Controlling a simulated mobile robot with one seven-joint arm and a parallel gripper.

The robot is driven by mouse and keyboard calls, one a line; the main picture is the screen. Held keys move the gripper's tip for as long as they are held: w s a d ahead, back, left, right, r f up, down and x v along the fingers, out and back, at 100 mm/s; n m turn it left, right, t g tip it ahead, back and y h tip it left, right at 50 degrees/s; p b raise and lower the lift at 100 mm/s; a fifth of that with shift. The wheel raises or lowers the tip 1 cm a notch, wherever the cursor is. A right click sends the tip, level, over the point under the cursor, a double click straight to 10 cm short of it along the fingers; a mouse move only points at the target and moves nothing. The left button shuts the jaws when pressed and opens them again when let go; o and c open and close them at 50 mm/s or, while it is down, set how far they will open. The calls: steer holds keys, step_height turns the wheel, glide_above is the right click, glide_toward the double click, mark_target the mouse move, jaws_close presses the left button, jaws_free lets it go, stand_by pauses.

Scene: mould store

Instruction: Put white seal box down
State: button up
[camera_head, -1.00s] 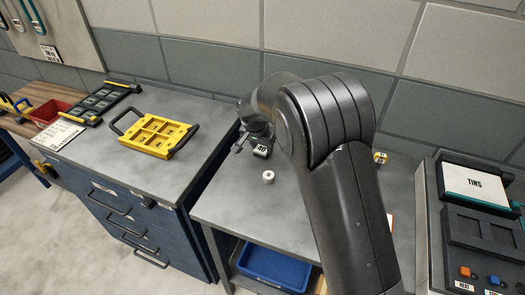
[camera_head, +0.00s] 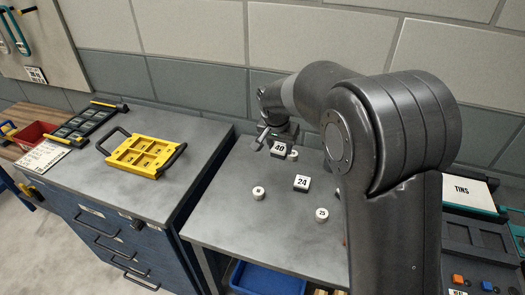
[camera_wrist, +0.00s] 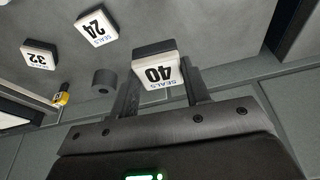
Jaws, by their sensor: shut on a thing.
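My gripper (camera_wrist: 160,95) is shut on a white-topped seal box marked 40 (camera_wrist: 158,72), with one finger on each side of it. In the head view the same box (camera_head: 279,148) hangs at my gripper (camera_head: 270,133), over the back left part of the grey worktop (camera_head: 225,215). I cannot tell whether its underside touches the top. A second white seal box, marked 24 (camera_head: 301,183), sits on the worktop in front of it and to the right. It also shows in the wrist view (camera_wrist: 97,30), near a box marked 32 (camera_wrist: 40,55).
A yellow tray (camera_head: 145,153) lies on the blue cabinet at left. My arm hides the worktop's right side.

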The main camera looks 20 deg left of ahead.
steer(key=shift+w+d+r, duration=0.1)
steer(key=shift+d+r, duration=0.25)
steer(key=shift+d, duration=0.2)
steer(key=shift+d+r, duration=0.35)
steer(key=shift+d, duration=0.2)
steer(key=d+m, duration=0.2)
steer(key=d, duration=2)
steer(key=s+d+m+h, duration=0.1)
steer(key=s+d, duration=0.3)
steer(key=d, duration=0.5)
steer(key=s+d, duration=0.5)
steer(key=d, duration=0.4)
steer(key=shift+m, duration=0.3)
steer(key=w+a+f, duration=0.2)
steer(key=a, duration=0.1)
steer(key=w+a+f, duration=0.2)
steer(key=a, duration=0.1)
steer(key=w+a+f, duration=0.2)
steer(key=a, duration=0.1)
steer(key=shift+a+f, duration=0.35)
steer(key=shift+f, duration=2.05)
steer(key=o, duration=1)
steer(key=shift+f, duration=0.1)
